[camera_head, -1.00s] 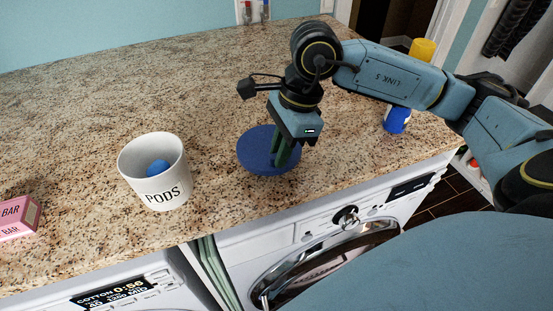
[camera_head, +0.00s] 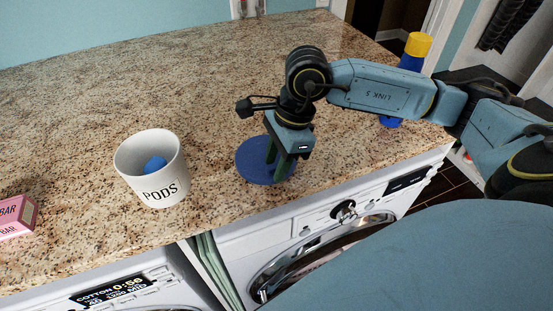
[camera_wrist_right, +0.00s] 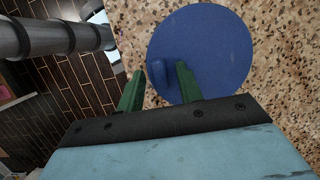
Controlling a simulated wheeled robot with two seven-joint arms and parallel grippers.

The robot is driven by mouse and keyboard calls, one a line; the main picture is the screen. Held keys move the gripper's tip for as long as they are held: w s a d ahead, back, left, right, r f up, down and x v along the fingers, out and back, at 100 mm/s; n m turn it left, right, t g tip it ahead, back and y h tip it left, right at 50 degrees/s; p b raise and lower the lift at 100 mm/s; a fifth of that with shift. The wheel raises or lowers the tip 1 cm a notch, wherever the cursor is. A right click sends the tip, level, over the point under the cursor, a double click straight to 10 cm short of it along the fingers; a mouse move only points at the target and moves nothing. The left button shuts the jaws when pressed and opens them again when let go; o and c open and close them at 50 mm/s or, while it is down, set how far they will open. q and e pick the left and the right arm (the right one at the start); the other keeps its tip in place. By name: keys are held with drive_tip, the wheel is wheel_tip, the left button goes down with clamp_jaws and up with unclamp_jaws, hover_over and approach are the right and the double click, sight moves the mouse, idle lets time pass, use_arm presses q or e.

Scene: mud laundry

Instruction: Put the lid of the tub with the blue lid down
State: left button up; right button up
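The round blue lid (camera_head: 251,165) lies flat on the granite counter, with its small raised blue handle (camera_wrist_right: 157,77) facing up in the wrist view. My right gripper (camera_head: 275,169) points down over the lid. Its green fingers are apart, one on each side of the handle; I cannot tell if either touches it. The white tub (camera_head: 151,178) marked PODS stands upright to the left of the lid, its top uncovered, with a blue item (camera_head: 155,163) inside. My left gripper is not in view.
A pink box (camera_head: 17,217) sits at the left front of the counter (camera_head: 190,90). A blue bottle with a yellow cap (camera_head: 418,44) stands at the right, partly behind my right arm. Washing machines are below the front edge. The back of the counter is clear.

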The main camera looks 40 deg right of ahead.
drive_tip(key=shift+r, duration=0.1)
drive_tip(key=shift+r, duration=0.15)
drive_tip(key=v, duration=1.2)
drive_tip(key=shift+b, duration=0.4)
